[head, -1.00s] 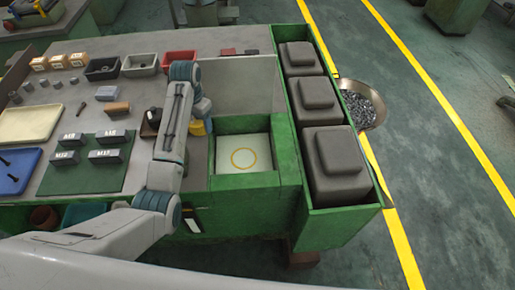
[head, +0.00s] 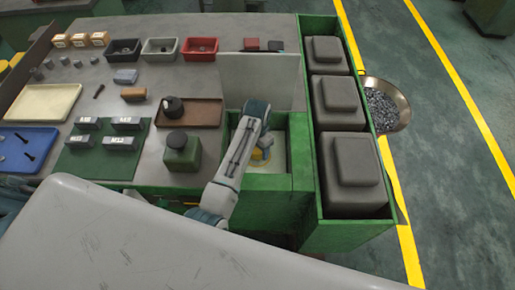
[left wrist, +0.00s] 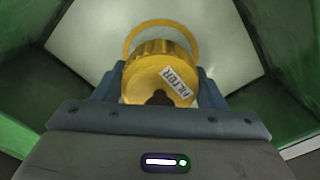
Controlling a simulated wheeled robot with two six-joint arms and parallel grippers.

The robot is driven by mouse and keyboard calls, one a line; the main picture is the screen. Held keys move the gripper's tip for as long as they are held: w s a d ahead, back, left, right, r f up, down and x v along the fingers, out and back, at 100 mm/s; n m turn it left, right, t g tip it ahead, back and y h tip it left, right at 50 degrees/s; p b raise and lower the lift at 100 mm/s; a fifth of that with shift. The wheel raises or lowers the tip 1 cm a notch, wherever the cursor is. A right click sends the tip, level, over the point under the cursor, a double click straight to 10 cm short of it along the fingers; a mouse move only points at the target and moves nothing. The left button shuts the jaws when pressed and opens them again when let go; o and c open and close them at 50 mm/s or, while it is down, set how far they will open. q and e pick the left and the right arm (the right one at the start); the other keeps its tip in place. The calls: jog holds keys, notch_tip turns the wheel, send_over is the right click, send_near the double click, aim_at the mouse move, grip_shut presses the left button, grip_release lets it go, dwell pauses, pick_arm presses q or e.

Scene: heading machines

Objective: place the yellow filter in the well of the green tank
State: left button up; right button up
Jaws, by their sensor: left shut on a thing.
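The green tank (head: 270,183) stands at the front right of the bench, with a square well that has a pale floor. My left gripper (head: 262,146) is inside the outline of the well, shut on the yellow filter (head: 258,155). In the left wrist view the filter (left wrist: 160,77) is a round, ribbed piece with a label, held between the fingers (left wrist: 160,88). A yellow ring (left wrist: 131,38) on the well floor shows just beyond the filter and is partly hidden by it. I cannot tell whether the filter touches the floor. My right gripper is out of view.
Green walls (left wrist: 268,35) enclose the well closely. A grey upright panel (head: 255,80) stands behind it. A green trough with grey blocks (head: 344,142) is to its right. A dark-capped green container (head: 182,152) and a brown tray (head: 205,110) are to its left.

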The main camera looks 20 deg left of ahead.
pick_arm(q)
jog(key=shift+f, duration=1.15)
jog(key=o, duration=1.1)
jog(key=shift+f, duration=0.15)
jog(key=shift+o, duration=0.2)
jog(key=shift+r, duration=0.35)
notch_tip(320, 180, up, 10)
jog(key=b, duration=0.3)
jog(key=shift+r+b, duration=0.2)
jog(key=shift+b, duration=0.1)
jog(key=shift+r, duration=0.6)
